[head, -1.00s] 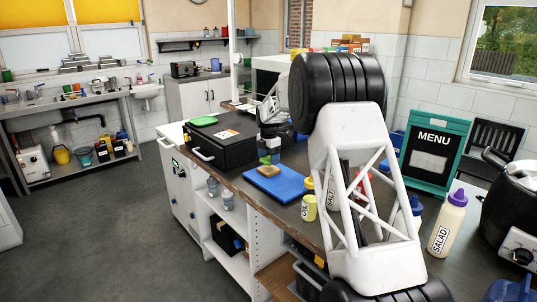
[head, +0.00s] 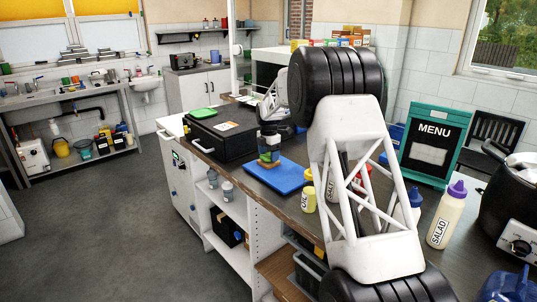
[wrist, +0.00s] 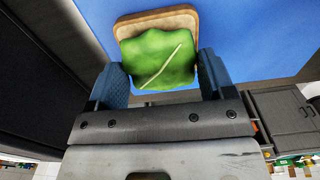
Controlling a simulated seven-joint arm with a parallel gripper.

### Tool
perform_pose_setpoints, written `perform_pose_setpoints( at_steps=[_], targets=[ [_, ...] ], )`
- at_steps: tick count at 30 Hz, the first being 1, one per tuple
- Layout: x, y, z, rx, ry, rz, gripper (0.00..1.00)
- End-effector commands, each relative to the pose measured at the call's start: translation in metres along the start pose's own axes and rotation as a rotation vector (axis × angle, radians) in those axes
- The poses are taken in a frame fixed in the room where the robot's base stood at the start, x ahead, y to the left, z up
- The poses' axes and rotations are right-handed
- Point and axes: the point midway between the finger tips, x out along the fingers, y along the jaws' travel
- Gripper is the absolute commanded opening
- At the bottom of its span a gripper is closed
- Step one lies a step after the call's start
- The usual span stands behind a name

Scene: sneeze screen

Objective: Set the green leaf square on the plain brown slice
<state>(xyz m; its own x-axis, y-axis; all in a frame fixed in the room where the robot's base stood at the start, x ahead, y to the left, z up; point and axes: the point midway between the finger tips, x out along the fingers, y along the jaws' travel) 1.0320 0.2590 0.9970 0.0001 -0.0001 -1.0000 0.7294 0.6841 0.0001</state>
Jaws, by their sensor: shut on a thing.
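My gripper (head: 269,151) is low over the blue board, shut on the green leaf square (wrist: 158,60). The leaf is wavy with a pale vein and sits between the two blue fingers in the wrist view. The plain brown slice (wrist: 155,18) lies on the board, directly beyond the leaf in that view, with its tan far edge and corners showing past it. In the head view the slice (head: 268,165) shows just under the leaf. I cannot tell whether leaf and slice touch.
The blue board (head: 285,178) lies on the dark counter. A black box (head: 220,138) with a green lid on top stands to its left. A yellow oil bottle (head: 308,195) stands to the right of the board, near my arm. The board's right part is clear.

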Motion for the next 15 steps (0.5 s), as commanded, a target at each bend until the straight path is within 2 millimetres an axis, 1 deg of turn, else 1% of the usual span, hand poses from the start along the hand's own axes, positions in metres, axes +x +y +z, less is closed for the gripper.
perform_pose_setpoints(
  at_steps=[15],
  targets=[
    [0.0039, 0.0, 0.0, 0.0, 0.0, 0.0, 0.53]
  ],
)
